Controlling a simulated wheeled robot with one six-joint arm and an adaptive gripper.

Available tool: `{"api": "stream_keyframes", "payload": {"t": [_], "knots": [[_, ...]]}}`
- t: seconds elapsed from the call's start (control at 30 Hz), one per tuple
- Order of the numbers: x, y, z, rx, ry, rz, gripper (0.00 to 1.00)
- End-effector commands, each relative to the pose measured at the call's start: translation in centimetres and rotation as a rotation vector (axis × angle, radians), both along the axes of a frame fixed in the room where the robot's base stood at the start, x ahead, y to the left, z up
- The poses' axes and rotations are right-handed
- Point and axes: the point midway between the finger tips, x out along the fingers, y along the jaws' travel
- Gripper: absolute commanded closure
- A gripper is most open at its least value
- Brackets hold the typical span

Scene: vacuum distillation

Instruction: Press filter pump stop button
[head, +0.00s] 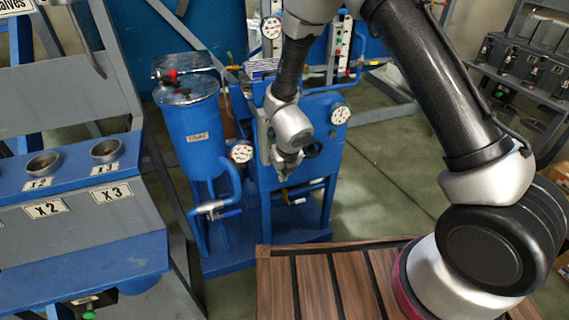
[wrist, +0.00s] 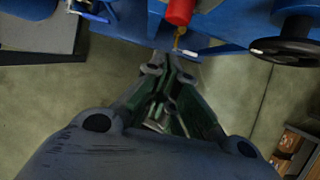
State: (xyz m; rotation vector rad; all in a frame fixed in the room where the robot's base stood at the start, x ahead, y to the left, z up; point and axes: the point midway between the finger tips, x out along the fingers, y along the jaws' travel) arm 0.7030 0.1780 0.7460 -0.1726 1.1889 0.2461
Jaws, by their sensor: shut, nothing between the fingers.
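My gripper (head: 283,172) points down in front of the blue pump unit (head: 325,125) in the head view. In the wrist view my gripper (wrist: 165,68) has its fingers closed together and empty. A red cylindrical part (wrist: 180,12) shows at the top of the wrist view, just beyond the fingertips; a small gap seems to lie between them. I cannot tell whether this red part is the stop button. No button face shows clearly in the head view, where my wrist and gripper cover part of the unit.
A black handwheel (wrist: 285,40) is right of the fingers in the wrist view. A blue filter tank (head: 194,130) stands left of my gripper. Gauges (head: 340,114) are mounted nearby. A grey-blue valve rack (head: 75,190) stands at left. Floor to the right (head: 390,170) is clear.

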Motion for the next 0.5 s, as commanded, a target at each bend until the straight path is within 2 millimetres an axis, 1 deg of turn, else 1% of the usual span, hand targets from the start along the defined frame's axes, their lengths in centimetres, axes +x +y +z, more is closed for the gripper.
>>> {"api": "stream_keyframes", "payload": {"t": [0.03, 0.33, 0.5], "knots": [[0.0, 0.0, 0.6, 0.002, -0.004, -0.003, 1.0], [-1.2, -0.4, 3.5, 0.003, -0.001, -0.002, 1.0], [-2.2, -0.6, 5.9, 0.003, -0.002, -0.003, 1.0]]}}
